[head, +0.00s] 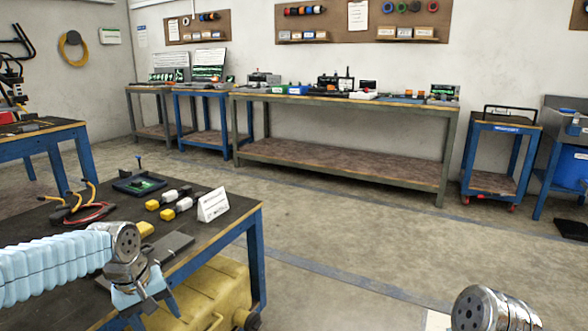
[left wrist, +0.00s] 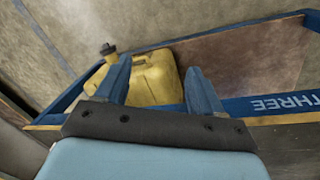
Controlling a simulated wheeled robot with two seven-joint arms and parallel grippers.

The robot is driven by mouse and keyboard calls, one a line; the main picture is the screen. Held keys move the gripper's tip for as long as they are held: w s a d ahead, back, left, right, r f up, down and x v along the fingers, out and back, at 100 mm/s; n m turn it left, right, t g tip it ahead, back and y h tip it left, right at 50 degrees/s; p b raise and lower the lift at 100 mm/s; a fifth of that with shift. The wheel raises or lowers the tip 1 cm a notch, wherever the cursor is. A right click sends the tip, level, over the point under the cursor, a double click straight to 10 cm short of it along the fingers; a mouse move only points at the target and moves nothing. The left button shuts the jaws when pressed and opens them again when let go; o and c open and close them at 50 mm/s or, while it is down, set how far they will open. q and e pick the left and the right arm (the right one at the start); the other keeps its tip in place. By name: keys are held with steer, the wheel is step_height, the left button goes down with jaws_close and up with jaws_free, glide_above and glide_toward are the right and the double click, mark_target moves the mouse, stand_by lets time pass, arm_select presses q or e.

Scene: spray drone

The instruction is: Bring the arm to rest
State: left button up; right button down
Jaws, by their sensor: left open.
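My left arm (head: 55,268), in a light blue sleeve, reaches in from the left over the near dark-topped bench (head: 215,216). My left gripper (head: 147,302) hangs at the bench's front edge, open, and nothing shows held in it. In the left wrist view its two blue fingers (left wrist: 160,75) stand apart. A yellow jerry can (left wrist: 152,80) with a dark cap lies beyond and between them, apart as far as I can tell. Of my right arm only a metal wrist part (head: 490,310) shows at the bottom right; its gripper is out of view.
On the near bench are yellow-and-white bottles (head: 176,208), a dark tray (head: 139,183), a white sign card (head: 213,204), a dark flat block (head: 168,246) and red-black cables (head: 85,212). A yellow tank (head: 215,290) stands below.

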arm_select(q)
steer(key=s+d+f+m+h, duration=0.2)
steer(key=d+f, duration=0.5)
steer(key=f, duration=0.4)
steer(key=s+d+f+m+h, duration=0.15)
steer(key=d+f, duration=0.45)
steer(key=f, duration=0.6)
steer(key=s+d+f, duration=0.2)
steer(key=s+f, duration=0.4)
steer(key=s, duration=0.1)
steer(key=s+d+f+m+g, duration=0.1)
steer(key=s+d+f, duration=0.1)
steer(key=s+f, duration=0.5)
steer(key=shift+d+y, duration=0.35)
steer(key=shift+d, duration=0.05)
